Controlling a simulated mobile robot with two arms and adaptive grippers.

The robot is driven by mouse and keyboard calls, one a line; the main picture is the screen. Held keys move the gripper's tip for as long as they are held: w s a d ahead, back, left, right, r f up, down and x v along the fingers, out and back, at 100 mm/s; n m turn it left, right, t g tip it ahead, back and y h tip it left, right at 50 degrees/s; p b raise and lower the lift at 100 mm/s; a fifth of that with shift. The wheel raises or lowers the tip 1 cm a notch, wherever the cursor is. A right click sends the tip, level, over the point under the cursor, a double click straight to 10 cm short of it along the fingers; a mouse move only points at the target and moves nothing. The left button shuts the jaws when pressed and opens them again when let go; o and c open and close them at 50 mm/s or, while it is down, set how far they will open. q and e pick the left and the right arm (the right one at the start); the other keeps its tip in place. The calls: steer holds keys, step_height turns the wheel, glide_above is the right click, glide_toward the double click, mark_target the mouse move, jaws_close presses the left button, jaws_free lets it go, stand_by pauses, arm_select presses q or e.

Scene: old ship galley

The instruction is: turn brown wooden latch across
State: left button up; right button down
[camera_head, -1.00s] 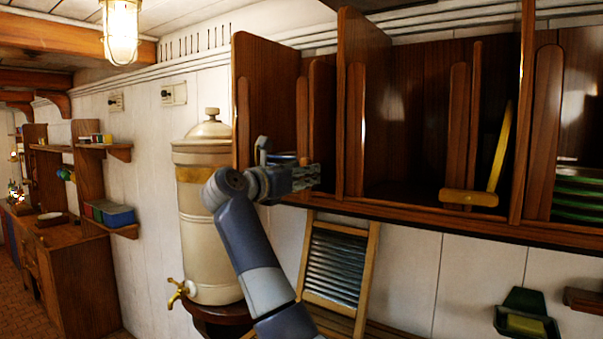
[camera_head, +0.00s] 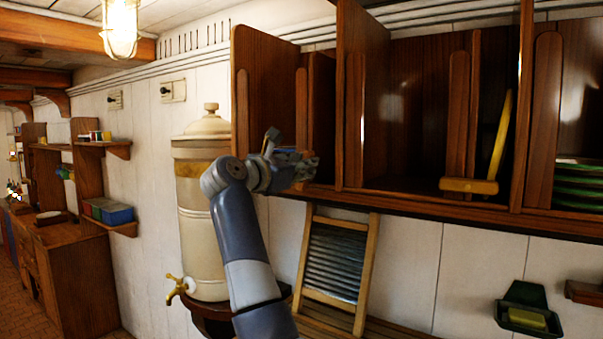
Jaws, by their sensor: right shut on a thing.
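My right gripper (camera_head: 304,168) is at the lower front edge of the wall rack, by its left compartments. It is shut, and its fingers hide most of what they hold. A narrow brown wooden upright with a rounded top (camera_head: 301,105) runs down behind the fingers. It looks upright. I cannot make out a separate latch clearly; what the gripper holds there appears to be the brown wooden latch. My left gripper is not in view.
The brown wall rack (camera_head: 420,212) has upright dividers. A yellow-handled brush (camera_head: 469,186) and green plates (camera_head: 578,186) stand in it. A cream urn (camera_head: 205,235) is left of my arm. A washboard (camera_head: 335,262) leans below the rack.

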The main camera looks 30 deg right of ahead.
steer(key=shift+s+d+f+m+b, duration=0.15)
steer(key=shift+m+b, duration=0.55)
steer(key=shift+m, duration=1.65)
steer(key=shift+s+f+m+b, duration=0.25)
steer(key=shift+m+b, duration=0.5)
steer(key=shift+m, duration=1.65)
steer(key=shift+s+d+f+m+b, duration=0.2)
steer(key=shift+m+b, duration=0.5)
steer(key=shift+m, duration=1.65)
steer(key=shift+w+a+f+m, duration=0.15)
steer(key=shift+m, duration=0.15)
steer(key=c, duration=1.4)
jaws_free()
steer(key=shift+c, duration=0.2)
steer(key=shift+a, duration=0.1)
steer(key=v, duration=0.7)
